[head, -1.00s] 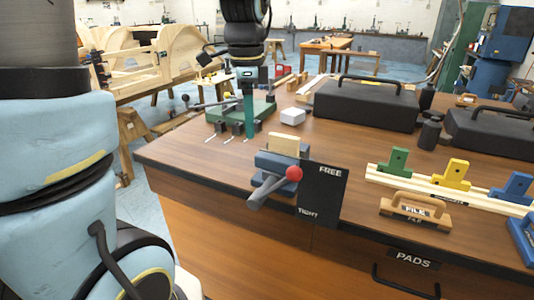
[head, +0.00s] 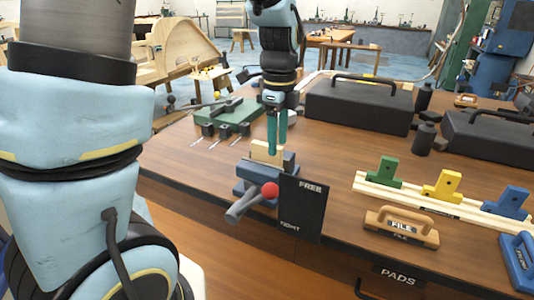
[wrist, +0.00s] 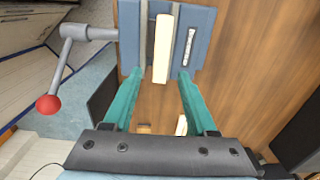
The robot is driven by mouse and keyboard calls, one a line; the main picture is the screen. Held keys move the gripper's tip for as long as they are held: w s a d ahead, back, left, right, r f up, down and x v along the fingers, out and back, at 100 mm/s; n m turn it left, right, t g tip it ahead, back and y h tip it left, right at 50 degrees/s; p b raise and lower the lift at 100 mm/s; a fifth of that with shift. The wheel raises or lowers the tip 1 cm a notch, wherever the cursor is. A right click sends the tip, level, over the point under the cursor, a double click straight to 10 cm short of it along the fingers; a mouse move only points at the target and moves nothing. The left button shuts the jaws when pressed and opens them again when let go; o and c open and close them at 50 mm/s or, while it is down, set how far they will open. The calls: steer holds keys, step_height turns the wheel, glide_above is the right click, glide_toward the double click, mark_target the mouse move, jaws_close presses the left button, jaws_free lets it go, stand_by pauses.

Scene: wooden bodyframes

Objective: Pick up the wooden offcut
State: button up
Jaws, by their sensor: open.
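The wooden offcut (head: 266,150), a pale block, stands upright in the blue-grey vise (head: 250,172) at the bench's front edge. In the wrist view the offcut (wrist: 163,48) lies between the vise jaws (wrist: 195,25), with a narrow gap seeming to show at its sides. My gripper (head: 277,142) points down with its teal fingers over or just behind the offcut; the exact height is hard to tell. In the wrist view my gripper (wrist: 161,74) is open and empty, its fingertips on either side of the offcut's near end. The fingers hide part of the vise's rear in the head view.
The vise lever with a red knob (head: 270,190) sticks out in front, beside a black FREE/TIGHT plate (head: 303,210). A green fixture (head: 228,115) stands behind left and a black case (head: 360,105) behind right. A rack of coloured blocks (head: 440,205) lies right.

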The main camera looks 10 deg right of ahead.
mark_target(267, 158)
steer(key=shift+f, duration=1.15)
jaws_close()
